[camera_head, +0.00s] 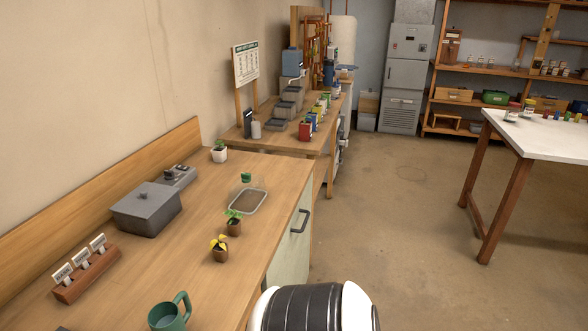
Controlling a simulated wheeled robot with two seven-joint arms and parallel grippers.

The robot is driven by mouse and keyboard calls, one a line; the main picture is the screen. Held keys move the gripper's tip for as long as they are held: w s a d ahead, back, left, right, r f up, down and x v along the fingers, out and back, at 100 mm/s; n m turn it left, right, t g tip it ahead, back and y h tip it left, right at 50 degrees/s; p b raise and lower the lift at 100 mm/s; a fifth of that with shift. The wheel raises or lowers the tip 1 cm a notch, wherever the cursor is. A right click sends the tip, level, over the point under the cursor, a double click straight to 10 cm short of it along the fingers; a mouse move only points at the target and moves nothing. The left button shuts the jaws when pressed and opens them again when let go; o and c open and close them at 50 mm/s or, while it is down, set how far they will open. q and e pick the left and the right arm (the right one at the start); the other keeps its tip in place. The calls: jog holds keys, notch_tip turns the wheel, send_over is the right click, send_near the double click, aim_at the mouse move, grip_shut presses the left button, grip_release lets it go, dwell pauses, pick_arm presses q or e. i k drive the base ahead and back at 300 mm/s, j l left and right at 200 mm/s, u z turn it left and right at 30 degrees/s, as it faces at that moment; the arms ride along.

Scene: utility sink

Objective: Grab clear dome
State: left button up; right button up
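A clear dome (247,188) with a small green knob on top shows on the wooden workbench (290,172), near its right edge. It appears to stand over or on a shallow clear-rimmed tray with brown contents (249,203); its transparent outline is faint, so I cannot tell exactly how they meet. Neither of my grippers is in view. A black and white part at the bottom edge is likely my own arm.
Two small potted plants (234,226) (220,252) stand just in front of the tray. Open floor (400,220) lies to the right.

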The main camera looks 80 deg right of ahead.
aim_at(245, 197)
jog(key=k+z, duration=0.1)
jog(key=z, duration=2.1)
